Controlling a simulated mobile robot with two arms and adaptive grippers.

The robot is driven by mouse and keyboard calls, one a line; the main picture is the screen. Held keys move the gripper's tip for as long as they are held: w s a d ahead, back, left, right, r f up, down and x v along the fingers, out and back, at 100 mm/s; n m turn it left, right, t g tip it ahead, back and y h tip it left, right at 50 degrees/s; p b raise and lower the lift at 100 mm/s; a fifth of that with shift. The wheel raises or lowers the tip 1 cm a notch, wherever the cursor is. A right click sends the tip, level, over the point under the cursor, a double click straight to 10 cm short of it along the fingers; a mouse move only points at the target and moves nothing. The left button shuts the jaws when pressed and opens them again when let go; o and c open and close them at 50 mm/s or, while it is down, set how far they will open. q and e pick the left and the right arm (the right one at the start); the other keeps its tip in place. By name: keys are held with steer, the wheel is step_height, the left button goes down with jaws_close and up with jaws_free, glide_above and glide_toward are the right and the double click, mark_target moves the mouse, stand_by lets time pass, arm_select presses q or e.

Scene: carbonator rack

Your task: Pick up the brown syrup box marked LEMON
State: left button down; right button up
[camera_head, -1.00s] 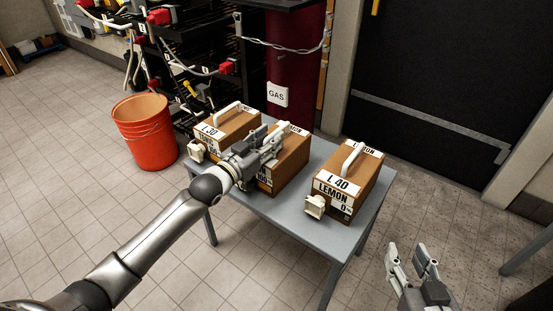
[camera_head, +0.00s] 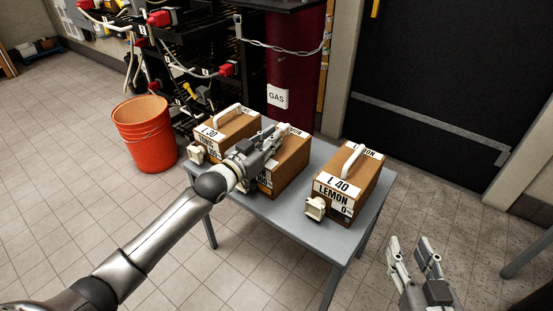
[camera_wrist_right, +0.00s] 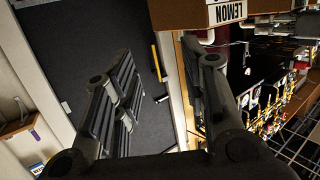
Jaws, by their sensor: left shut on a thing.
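Three brown boxes with white top handles stand on a grey table. The box still appears to rest on the table. The right box (camera_head: 354,183), marked "L 40 LEMON 0", stands apart; a "LEMON" label also shows on a box (camera_wrist_right: 223,13) at the top of the right wrist view. My right gripper (camera_head: 411,243) is open and empty, right of the table.
The left box (camera_head: 229,125), marked "L 30", stands close beside the middle one. The grey table (camera_head: 290,208) has free room between the middle and right boxes. An orange bucket (camera_head: 146,135) is on the floor at left. A black rack and a red cylinder (camera_head: 289,60) stand behind.

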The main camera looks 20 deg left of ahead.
arm_select(q)
steer(key=shift+r, duration=0.4)
